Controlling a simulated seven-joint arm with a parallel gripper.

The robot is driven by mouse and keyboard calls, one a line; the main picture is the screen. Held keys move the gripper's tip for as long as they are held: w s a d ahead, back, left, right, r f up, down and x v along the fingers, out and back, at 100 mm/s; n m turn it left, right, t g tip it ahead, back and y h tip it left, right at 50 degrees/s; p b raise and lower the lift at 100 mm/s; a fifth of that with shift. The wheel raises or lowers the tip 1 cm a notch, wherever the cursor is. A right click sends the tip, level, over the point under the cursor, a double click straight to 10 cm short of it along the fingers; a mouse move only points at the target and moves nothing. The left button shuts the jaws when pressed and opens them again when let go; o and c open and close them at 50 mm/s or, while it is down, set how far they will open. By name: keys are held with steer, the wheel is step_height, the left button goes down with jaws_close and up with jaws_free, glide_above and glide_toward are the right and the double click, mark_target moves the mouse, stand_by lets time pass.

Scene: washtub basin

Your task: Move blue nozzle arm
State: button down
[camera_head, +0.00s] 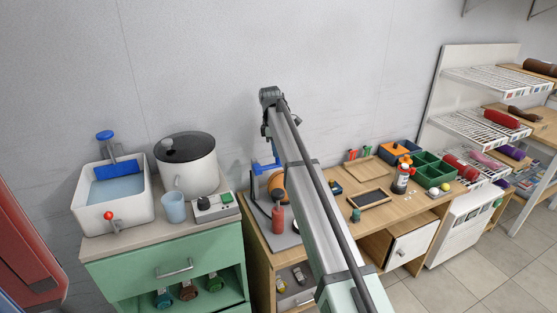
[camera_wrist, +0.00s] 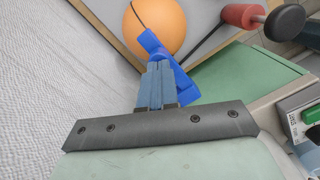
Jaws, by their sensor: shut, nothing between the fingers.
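In the wrist view, my gripper (camera_wrist: 156,68) has its blue-grey fingers shut together with nothing between them. A bright blue angled piece (camera_wrist: 151,42) runs behind and beside the fingertips, in front of an orange ball (camera_wrist: 160,22); I cannot tell whether the fingers touch it. In the head view, a blue piece (camera_head: 265,167) shows by the orange ball on the wooden bench, left of my arm. The white washtub basin (camera_head: 140,211) at the left holds water and has a blue panel (camera_head: 118,168) and a blue knob (camera_head: 105,135). I cannot tell which blue part is the nozzle arm.
A lidded white pot (camera_head: 187,172), a blue cup (camera_head: 174,208) and a small control box (camera_head: 214,208) stand beside the basin on the green cabinet. My arm crosses the middle, with bare wall behind.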

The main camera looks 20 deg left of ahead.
steer(key=shift+f, duration=1.1)
steer(key=a, duration=0.1)
steer(key=s+a+r, duration=0.1)
steer(key=shift+a+r, duration=0.1)
steer(key=shift+a, duration=0.3)
step_height(320, 180, up, 14)
steer(key=a, duration=0.1)
steer(key=shift+s+a, duration=0.15)
steer(key=shift+a, duration=0.05)
stand_by(0.6)
